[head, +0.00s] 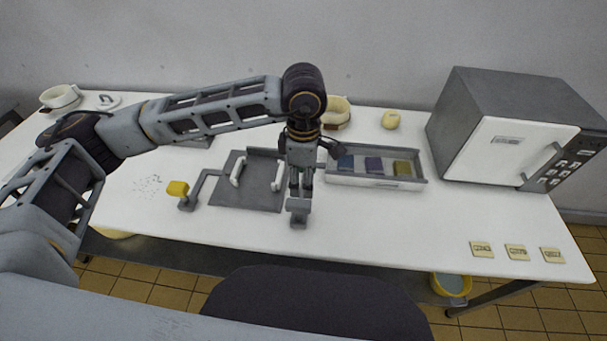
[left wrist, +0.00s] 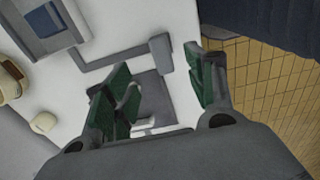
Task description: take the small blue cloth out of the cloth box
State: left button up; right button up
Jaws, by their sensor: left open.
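The cloth box (head: 376,184) is a shallow grey-and-white open box in the middle of the table. The small blue cloth (head: 346,162) lies in its left part, beside a purple cloth (head: 374,164) and an olive cloth (head: 403,168). In the left wrist view, part of the box with a blue patch (left wrist: 44,20) shows at the upper left. My left gripper (head: 300,187) points down to the left of the box, apart from the blue cloth. Its green-padded fingers (left wrist: 160,85) are open and hold nothing. My right gripper is not in view.
A grey block (head: 298,206) is close by my left fingers. A microwave (head: 505,145) stands at the right. The front right table is mostly clear, with several small tags (head: 482,249).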

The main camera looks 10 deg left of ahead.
aim_at(304, 204)
pick_arm(q)
jog(key=shift+f, duration=5.7)
jog(key=shift+c, duration=0.5)
jog(key=c, duration=1)
